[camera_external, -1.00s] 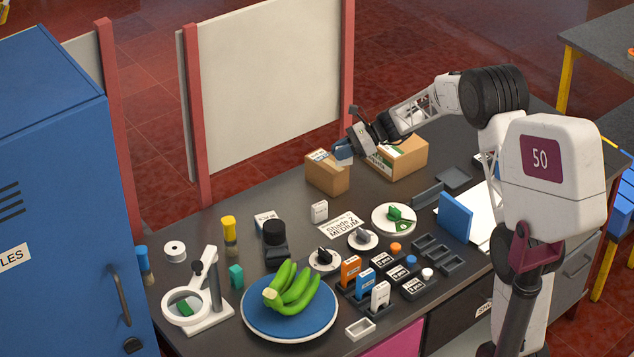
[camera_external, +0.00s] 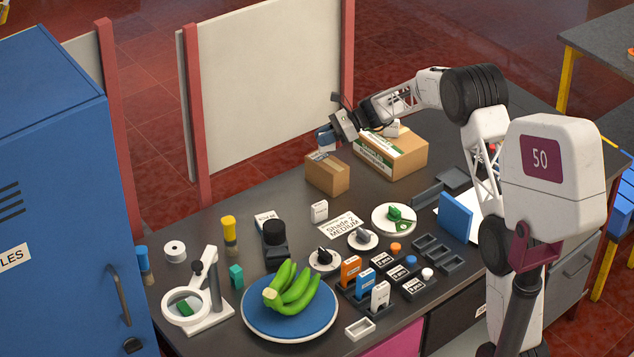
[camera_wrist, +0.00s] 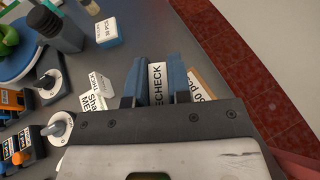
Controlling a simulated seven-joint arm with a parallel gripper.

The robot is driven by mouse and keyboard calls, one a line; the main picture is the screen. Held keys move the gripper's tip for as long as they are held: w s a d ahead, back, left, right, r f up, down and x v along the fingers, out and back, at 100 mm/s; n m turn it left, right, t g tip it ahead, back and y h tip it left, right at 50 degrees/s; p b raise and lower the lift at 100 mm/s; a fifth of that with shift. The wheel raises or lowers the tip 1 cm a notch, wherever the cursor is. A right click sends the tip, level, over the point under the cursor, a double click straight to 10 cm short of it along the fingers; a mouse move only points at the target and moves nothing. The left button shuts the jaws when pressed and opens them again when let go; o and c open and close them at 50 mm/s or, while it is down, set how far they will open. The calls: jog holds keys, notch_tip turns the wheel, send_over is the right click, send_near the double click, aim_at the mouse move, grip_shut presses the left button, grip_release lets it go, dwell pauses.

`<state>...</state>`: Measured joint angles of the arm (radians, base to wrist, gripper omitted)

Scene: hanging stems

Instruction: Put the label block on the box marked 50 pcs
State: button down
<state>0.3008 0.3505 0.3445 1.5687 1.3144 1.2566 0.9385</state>
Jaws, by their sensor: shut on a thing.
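My gripper (camera_external: 326,137) is at the back of the bench, above and just behind the small brown box (camera_external: 327,177) in the external view. In the wrist view my gripper (camera_wrist: 157,84) has its blue fingers shut on a white label block (camera_wrist: 157,80) reading "RECHECK" or similar. A brown box with a white label reading "50 p…" (camera_wrist: 206,92) shows just right of the fingers, partly hidden by them. It appears to be the small brown box. The block looks apart from the box, but the exact gap is unclear.
A larger carton (camera_external: 397,153) with a green and white label stands right of the small box. A small white block (camera_external: 319,211) stands in front. A dark knob-topped item (camera_external: 274,238), a plate of green bananas (camera_external: 290,306) and small bins (camera_external: 437,250) fill the nearer bench.

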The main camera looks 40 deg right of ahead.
aim_at(319, 149)
jog(key=shift+f, duration=1.7)
jog(key=shift+f, duration=0.1)
jog(key=c, duration=1.1)
grip_release()
jog(key=shift+o, duration=0.2)
jog(key=v, duration=1.2)
